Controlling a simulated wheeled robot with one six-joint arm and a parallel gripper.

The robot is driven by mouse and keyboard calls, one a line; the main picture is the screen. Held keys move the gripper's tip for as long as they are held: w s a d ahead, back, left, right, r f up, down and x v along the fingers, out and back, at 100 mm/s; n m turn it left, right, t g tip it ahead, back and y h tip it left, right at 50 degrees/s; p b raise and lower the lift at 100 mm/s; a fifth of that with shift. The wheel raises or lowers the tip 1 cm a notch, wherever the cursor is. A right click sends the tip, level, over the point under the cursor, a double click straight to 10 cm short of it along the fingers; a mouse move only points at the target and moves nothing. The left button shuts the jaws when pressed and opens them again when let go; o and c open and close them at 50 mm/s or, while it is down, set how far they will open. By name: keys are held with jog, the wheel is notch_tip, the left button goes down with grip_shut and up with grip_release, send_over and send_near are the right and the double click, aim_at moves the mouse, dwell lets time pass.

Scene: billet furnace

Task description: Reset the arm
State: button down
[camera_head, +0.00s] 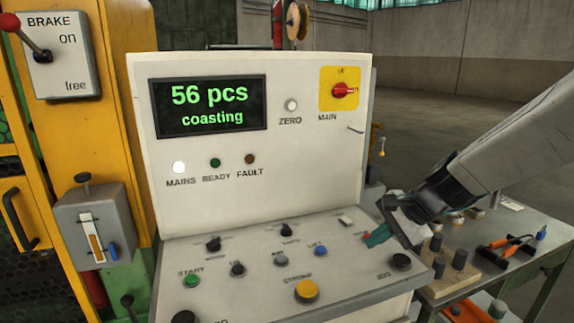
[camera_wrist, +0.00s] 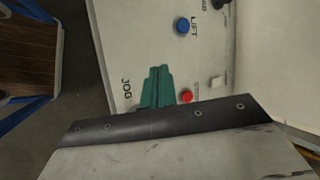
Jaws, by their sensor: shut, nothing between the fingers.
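My gripper (camera_head: 377,237) is at the right of the console in the head view, over the right part of its sloped panel. Its green fingers are shut with nothing between them. In the wrist view the green fingers (camera_wrist: 157,88) lie together beside a red button (camera_wrist: 186,96), near the JOG label. I cannot tell whether they touch the panel. The console (camera_head: 300,160) has a screen (camera_head: 209,106) reading "56 pcs coasting". The MAINS lamp (camera_head: 179,167) is lit white; READY (camera_head: 215,162) and FAULT (camera_head: 250,159) look dark.
The sloped panel carries a green START button (camera_head: 191,281), a yellow STROKE button (camera_head: 306,291) and a blue LIFT button (camera_head: 320,251). A BRAKE lever (camera_head: 28,42) stands at upper left. A bench (camera_head: 520,222) with tools stands at right. Open floor (camera_head: 450,130) lies behind.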

jog(key=s+d+r+n+h, duration=0.2)
jog(key=s+n, duration=0.2)
jog(key=s, duration=0.4)
jog(key=s+d+r+n+g+h, duration=0.1)
jog(key=s+n, duration=0.3)
jog(key=s, duration=0.5)
jog(key=s+d+r+n+g+h, duration=0.1)
jog(key=s+d+r+n+h, duration=0.2)
jog(key=s, duration=0.6)
jog(key=shift+s+n, duration=0.15)
jog(key=shift+n, duration=0.35)
jog(key=shift+r, duration=0.1)
